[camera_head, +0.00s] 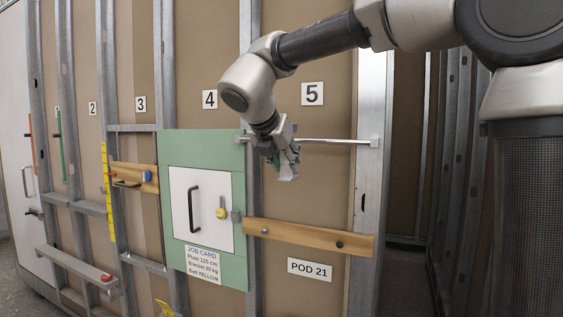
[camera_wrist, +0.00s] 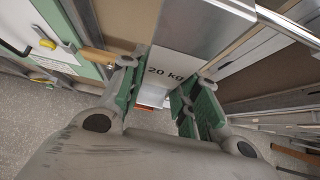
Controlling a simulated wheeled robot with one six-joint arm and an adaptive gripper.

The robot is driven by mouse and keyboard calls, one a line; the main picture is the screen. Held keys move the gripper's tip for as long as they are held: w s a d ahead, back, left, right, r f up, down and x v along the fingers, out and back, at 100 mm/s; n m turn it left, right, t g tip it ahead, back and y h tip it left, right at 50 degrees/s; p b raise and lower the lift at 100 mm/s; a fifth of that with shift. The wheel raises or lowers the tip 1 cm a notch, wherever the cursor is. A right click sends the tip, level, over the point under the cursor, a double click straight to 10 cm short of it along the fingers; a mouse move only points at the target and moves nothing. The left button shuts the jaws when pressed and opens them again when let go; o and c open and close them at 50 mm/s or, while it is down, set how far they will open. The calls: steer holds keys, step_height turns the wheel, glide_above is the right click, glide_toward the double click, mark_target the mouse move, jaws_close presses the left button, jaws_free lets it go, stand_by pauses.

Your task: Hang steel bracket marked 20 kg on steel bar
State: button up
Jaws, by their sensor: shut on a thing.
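My gripper (camera_head: 283,150) is in front of bay 5 at the steel bar (camera_head: 335,141), near the bar's left part. It is shut on the steel bracket (camera_head: 288,175), whose light lower part shows under the fingers in the head view. In the wrist view the bracket (camera_wrist: 195,35) is a flat grey plate marked "20 kg" between the green-padded fingers (camera_wrist: 165,85). The bar (camera_wrist: 290,24) shows there at the upper right, close to the plate's edge. My gripper hides part of the bar and bracket; I cannot tell whether the bracket rests on the bar.
A wooden rail (camera_head: 310,237) runs below the bar. A green panel with a white hatch (camera_head: 202,211) and black handle stands left. A job card (camera_head: 203,264) reads "Bracket 20 kg". A steel post (camera_head: 368,180) stands at the bar's right end.

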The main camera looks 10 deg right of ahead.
steer(key=w+d+f, duration=0.2)
steer(key=w+d, duration=0.2)
steer(key=w, duration=0.2)
steer(key=shift+d+f, duration=0.15)
steer(key=shift+f, duration=0.25)
stand_by(0.4)
steer(key=o, duration=1.2)
